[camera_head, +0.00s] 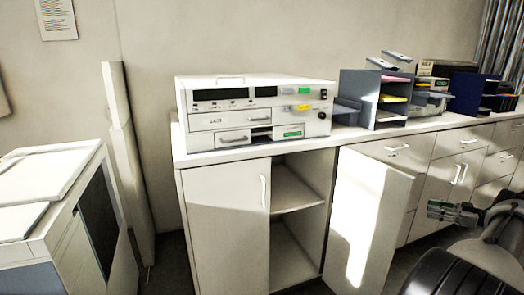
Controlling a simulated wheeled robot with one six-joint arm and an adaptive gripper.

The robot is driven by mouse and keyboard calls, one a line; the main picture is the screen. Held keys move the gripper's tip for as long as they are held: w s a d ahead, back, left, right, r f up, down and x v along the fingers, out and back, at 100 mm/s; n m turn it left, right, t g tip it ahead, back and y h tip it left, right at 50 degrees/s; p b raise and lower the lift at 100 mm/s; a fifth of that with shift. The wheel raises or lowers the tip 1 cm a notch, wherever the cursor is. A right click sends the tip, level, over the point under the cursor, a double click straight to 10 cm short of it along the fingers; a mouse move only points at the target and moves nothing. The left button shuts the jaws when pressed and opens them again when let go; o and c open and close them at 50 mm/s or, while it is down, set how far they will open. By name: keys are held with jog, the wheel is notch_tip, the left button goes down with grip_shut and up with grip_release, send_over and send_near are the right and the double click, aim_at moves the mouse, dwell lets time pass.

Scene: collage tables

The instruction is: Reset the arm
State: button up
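My gripper (440,211) shows at the lower right, at the end of my arm, pointing left. It is in front of the white cabinets and appears apart from them. Its fingers are small and seen from the side, so I cannot tell whether they are open or shut. I see nothing clearly held in it. Part of my arm shows at the lower right corner.
A white cabinet has a door (370,218) standing open beside an empty shelf (295,195). A white machine (255,110) and a grey paper organizer (358,86) stand on the counter (225,155). A large printer-like unit (95,240) stands at left.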

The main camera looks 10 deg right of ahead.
jog(key=w+d+f+m+t+h, duration=0.35)
jog(key=d+f+m+h, duration=0.25)
jog(key=d+f+h, duration=0.4)
jog(key=s+d+r+m+g+h, duration=0.3)
jog(key=d+m+g+h, duration=0.3)
jog(key=d, duration=0.4)
jog(key=s+a+r+m+g+h, duration=0.1)
jog(key=s+a+r+m+g, duration=0.1)
jog(key=s+a+r+g, duration=0.5)
jog(key=s+a+r+m+h, duration=0.1)
jog(key=s+a+r, duration=0.3)
jog(key=a+r, duration=0.7)
jog(key=s+a+r+n+t+y, duration=0.1)
jog(key=s+a+r, duration=0.5)
jog(key=a, duration=0.9)
jog(key=s+a+r+n+t+y, duration=0.1)
jog(key=s+a+r, duration=0.5)
jog(key=a, duration=0.9)
jog(key=s+a+r+n+t+y, duration=0.1)
jog(key=s+a+r, duration=0.6)
jog(key=a, duration=0.8)
jog(key=shift+a+r+n+y, duration=0.15)
jog(key=shift+r+n+y, duration=0.45)
jog(key=shift+r+y, duration=0.25)
